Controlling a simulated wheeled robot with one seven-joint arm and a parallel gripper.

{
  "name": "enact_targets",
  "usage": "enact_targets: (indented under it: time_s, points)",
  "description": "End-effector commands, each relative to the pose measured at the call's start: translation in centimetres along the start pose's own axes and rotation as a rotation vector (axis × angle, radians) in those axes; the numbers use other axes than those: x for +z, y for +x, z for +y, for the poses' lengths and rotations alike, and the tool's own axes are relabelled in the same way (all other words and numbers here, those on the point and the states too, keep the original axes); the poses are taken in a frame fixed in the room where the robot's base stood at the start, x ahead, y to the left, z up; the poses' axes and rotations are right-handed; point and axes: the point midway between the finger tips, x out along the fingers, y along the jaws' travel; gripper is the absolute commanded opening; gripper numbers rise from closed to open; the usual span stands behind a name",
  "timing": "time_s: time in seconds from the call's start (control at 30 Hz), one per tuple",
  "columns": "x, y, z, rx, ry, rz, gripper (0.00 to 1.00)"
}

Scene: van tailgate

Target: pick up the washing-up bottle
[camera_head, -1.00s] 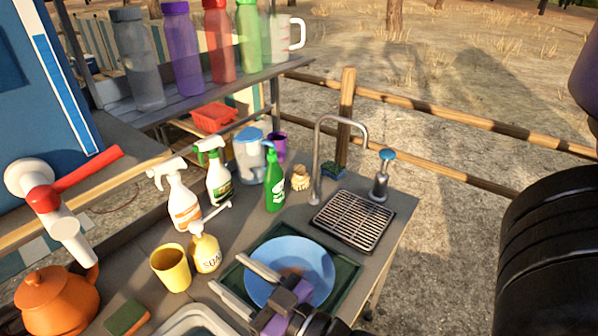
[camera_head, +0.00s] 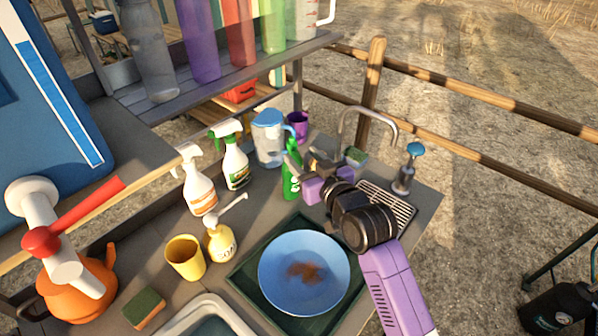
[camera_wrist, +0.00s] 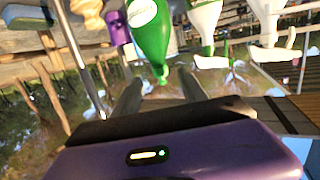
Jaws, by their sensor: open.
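The green washing-up bottle (camera_head: 289,182) stands upright on the counter behind the blue plate, partly hidden by my gripper in the head view. My gripper (camera_head: 303,160) is open and empty, at the upper part of the bottle on its right. In the wrist view the picture is upside down; the green bottle (camera_wrist: 150,38) with a pale label hangs from the top, its narrow end pointing towards the gap between my fingertips (camera_wrist: 160,82). I cannot tell whether the fingers are around it or just short of it.
Two white spray bottles, one with a green head (camera_head: 234,165) and one with a white head (camera_head: 199,190), stand to the left. A blue-lidded jug (camera_head: 268,140) and purple cup (camera_head: 298,124) are behind. The tap (camera_head: 367,112) arches to the right. The blue plate (camera_head: 303,250) lies in front.

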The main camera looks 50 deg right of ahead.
Motion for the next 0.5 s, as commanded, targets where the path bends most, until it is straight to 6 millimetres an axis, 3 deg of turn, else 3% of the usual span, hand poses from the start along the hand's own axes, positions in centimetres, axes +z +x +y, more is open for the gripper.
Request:
enact_targets:
  time_s: [0.5]
  points:
    - [-0.5,6.2,0.3,0.001,-0.001,0.002,0.50]
